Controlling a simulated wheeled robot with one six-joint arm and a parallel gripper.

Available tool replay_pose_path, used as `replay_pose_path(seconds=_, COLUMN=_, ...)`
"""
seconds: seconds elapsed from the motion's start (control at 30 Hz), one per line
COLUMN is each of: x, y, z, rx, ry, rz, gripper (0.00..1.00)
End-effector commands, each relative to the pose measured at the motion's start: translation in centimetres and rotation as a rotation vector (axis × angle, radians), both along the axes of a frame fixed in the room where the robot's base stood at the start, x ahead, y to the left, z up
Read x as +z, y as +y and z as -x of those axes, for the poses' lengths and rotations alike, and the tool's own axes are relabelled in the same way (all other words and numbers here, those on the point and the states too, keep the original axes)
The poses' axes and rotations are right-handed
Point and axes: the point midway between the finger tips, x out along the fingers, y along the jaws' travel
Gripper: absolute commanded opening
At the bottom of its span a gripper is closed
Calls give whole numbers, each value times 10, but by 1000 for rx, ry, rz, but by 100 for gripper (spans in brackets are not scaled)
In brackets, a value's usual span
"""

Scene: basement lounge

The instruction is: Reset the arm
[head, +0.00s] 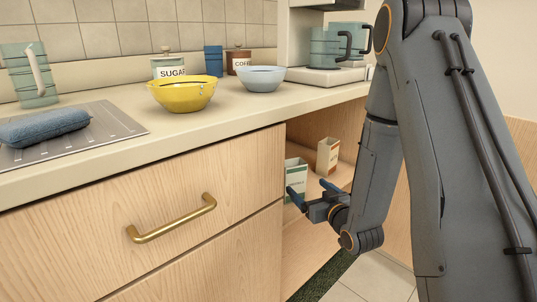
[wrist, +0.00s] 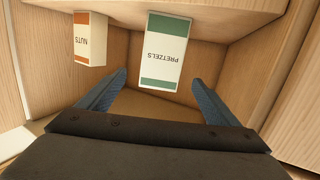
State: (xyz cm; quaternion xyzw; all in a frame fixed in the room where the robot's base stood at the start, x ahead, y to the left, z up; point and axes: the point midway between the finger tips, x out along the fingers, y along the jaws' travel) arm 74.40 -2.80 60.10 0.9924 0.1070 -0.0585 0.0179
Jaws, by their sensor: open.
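My gripper (head: 308,193) is open and empty at the front of an open cabinet compartment, below the counter. In the wrist view my gripper (wrist: 158,92) has its two blue fingers spread wide apart. A white and green pretzels box (wrist: 164,52) stands in the compartment beyond the fingers, apart from them. It also shows in the head view (head: 296,174), partly hidden by the cabinet edge and a finger. My arm hangs down at the right of the head view, bent toward the compartment.
A nuts box (wrist: 90,40) stands beside the pretzels box. A drawer with a brass handle (head: 172,222) is left of the compartment.

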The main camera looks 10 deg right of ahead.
Motion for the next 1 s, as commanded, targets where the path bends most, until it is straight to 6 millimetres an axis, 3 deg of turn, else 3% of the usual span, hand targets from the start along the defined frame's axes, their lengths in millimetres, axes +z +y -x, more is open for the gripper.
replay_pose_path(seconds=0.13, x=0, y=0, z=4, rx=-40, ry=184, rz=69, gripper=85)
replay_pose_path(seconds=0.27, x=-5, y=-2, z=23, rx=-87, ry=369, rz=112, gripper=85)
replay_pose_path(seconds=0.37, x=-6, y=-3, z=46, rx=-120, ry=511, rz=134, gripper=85)
replay_pose_path(seconds=0.6, x=-2, y=3, z=124, rx=-184, ry=840, rz=144, gripper=85)
replay_pose_path(seconds=1.0, x=14, y=24, z=226, rx=-203, ry=1171, rz=116, gripper=85)
